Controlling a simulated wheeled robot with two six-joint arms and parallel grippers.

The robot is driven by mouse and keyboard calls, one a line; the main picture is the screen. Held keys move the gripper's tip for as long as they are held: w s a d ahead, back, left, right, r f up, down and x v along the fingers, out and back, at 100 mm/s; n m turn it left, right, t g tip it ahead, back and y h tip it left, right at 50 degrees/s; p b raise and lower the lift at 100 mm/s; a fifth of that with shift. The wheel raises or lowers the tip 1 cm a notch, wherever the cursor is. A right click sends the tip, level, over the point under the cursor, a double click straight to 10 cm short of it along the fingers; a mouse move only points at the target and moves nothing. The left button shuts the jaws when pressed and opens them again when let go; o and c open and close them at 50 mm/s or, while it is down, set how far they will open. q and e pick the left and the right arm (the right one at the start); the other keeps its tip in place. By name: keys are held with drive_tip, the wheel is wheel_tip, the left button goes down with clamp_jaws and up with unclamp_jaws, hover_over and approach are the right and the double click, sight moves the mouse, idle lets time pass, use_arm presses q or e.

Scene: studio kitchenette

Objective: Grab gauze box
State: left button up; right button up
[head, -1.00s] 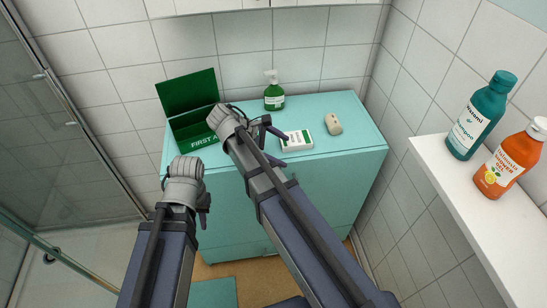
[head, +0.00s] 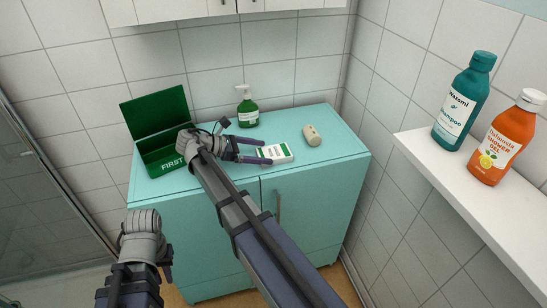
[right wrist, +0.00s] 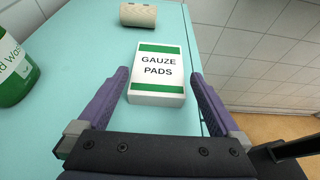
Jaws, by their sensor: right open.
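The gauze box (right wrist: 157,72), white with green bands and the words GAUZE PADS, lies flat on the teal cabinet top. In the head view the gauze box (head: 276,153) is partly hidden by my right gripper (head: 250,150). In the right wrist view my right gripper (right wrist: 157,95) is open, with one purple finger on either side of the box's near part. The fingers do not appear closed on it. My left gripper (head: 158,262) hangs low in front of the cabinet, and its finger opening is not clear.
An open green first aid box (head: 160,158) stands left on the teal cabinet (head: 210,227). A white shelf (head: 470,195) at right holds a shampoo bottle (head: 464,102) and a shower gel bottle (head: 508,139).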

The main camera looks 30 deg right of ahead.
sight(273, 152)
drive_tip(key=shift+b+x, duration=1)
drive_tip(key=shift+x, duration=1.6)
drive_tip(key=shift+w, duration=0.1)
drive_tip(key=shift+c, duration=0.2)
drive_tip(key=c, duration=1)
drive_tip(key=shift+r, duration=0.1)
wheel_tip(273, 152, up, 10)
drive_tip(key=p, duration=1)
